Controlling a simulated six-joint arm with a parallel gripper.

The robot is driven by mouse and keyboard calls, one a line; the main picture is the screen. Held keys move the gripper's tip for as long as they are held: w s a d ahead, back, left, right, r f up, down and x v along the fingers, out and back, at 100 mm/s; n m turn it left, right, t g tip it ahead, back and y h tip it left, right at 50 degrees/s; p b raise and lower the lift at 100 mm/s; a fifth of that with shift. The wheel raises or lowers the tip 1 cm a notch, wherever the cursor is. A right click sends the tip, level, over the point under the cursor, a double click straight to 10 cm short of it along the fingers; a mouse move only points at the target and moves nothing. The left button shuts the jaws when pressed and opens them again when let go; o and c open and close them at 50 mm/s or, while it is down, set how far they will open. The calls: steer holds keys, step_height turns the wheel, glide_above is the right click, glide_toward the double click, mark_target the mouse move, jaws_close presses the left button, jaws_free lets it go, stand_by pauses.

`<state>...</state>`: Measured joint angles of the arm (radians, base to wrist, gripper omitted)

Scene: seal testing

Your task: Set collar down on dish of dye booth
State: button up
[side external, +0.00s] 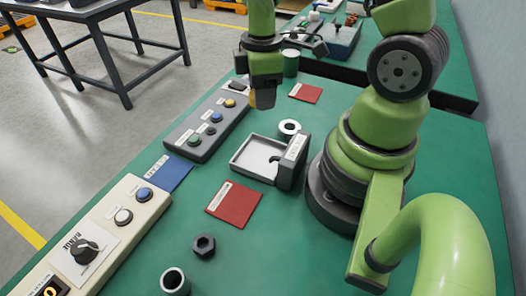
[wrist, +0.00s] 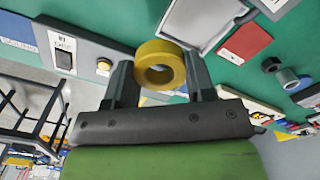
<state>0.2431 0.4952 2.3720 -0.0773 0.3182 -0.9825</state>
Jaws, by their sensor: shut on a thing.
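My gripper (wrist: 158,85) is shut on a yellow ring-shaped collar (wrist: 158,65), held between its two fingers with the hole showing in the wrist view. In the side view my gripper (side external: 264,98) hangs above the table, beyond the button panel's far end, and mostly hides the collar. A shallow light-grey dish (side external: 250,158) with a low rim lies nearer the camera. A dark upright block with a white label (side external: 297,147) stands at its right side; the lettering is too small to read. The dish (wrist: 207,18) also shows in the wrist view, apart from the collar. It holds no loose part.
A white ring (side external: 289,128) stands just behind the dish. Dark button panel (side external: 207,126) lies left, cream control box (side external: 95,240) front left. Red cards (side external: 233,203) (side external: 306,92) and a blue card (side external: 168,173) lie flat. A dark nut (side external: 203,245) and grey ring (side external: 174,281) are in front.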

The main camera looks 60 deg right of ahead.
mark_target(262, 158)
steer(key=s+a+n, duration=0.2)
steer(key=a+n, duration=0.3)
steer(key=n, duration=0.1)
steer(key=shift+s+a+f, duration=0.1)
steer(key=shift+s+f, duration=0.05)
steer(key=shift+f, duration=2.25)
steer(key=shift+s+a+f, duration=0.1)
steer(key=shift+f, duration=2.3)
steer(key=o, duration=0.8)
steer(key=shift+f, duration=0.15)
steer(key=shift+c, duration=0.2)
